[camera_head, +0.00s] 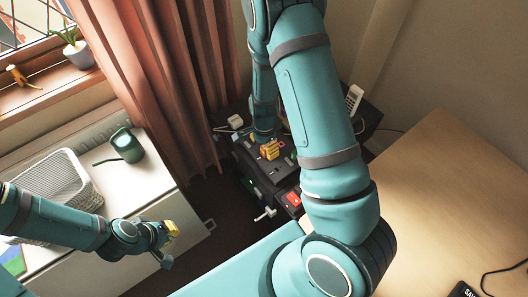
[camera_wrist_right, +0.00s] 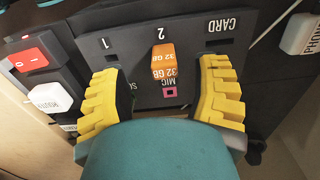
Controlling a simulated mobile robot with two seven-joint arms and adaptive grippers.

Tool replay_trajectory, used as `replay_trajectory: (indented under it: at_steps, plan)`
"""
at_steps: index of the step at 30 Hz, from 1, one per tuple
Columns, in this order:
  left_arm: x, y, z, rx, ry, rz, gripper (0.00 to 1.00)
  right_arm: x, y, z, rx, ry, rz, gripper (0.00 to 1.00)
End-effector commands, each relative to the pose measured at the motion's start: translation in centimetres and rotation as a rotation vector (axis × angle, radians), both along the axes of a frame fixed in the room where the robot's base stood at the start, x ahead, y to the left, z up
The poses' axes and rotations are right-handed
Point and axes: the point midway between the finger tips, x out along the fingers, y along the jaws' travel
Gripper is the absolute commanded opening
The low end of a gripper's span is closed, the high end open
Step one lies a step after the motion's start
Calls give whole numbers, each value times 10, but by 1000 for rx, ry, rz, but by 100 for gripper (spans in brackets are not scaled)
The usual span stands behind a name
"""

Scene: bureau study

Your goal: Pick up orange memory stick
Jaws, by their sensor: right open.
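The orange memory stick (camera_wrist_right: 164,62), marked 32 GB, stands at the dark panel just below the label 2 in the right wrist view. My right gripper (camera_wrist_right: 162,72) is open, with one yellow finger on each side of the stick and a gap to it on both sides. In the head view my right gripper (camera_head: 270,150) is over the dark unit, and I cannot make out the stick there. My left gripper (camera_head: 168,243) is beside the white cabinet, far from the stick; its opening is unclear.
The dark panel (camera_wrist_right: 140,95) has slots marked 1 and CARD and a pink-rimmed MIC socket (camera_wrist_right: 170,92). A red switch (camera_wrist_right: 30,60) and a white plug (camera_wrist_right: 50,97) are at its left. A wooden desk (camera_head: 450,200) stands at the right, a curtain (camera_head: 160,80) behind.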

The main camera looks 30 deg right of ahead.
Motion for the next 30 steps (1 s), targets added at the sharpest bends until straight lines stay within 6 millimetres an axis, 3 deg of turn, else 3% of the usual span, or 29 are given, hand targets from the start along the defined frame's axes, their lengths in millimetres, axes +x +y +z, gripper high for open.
replay_trajectory:
  at_steps: [7, 16, 21, 30]
  plan:
    - [3, 0, -16, 1, -7, 2, 0, 3, -2, -38, 1, 2, -2, 62]
    - [3, 1, -16, 2, -8, 2, 0, 4, -2, -42, 0, -1, 0, 60]
    - [3, 0, -16, 1, -8, 2, 0, 4, -2, -42, 0, 0, 0, 5]
    - [3, 0, -16, 2, -8, 2, 0, 4, -2, -42, 0, 0, 0, 4]
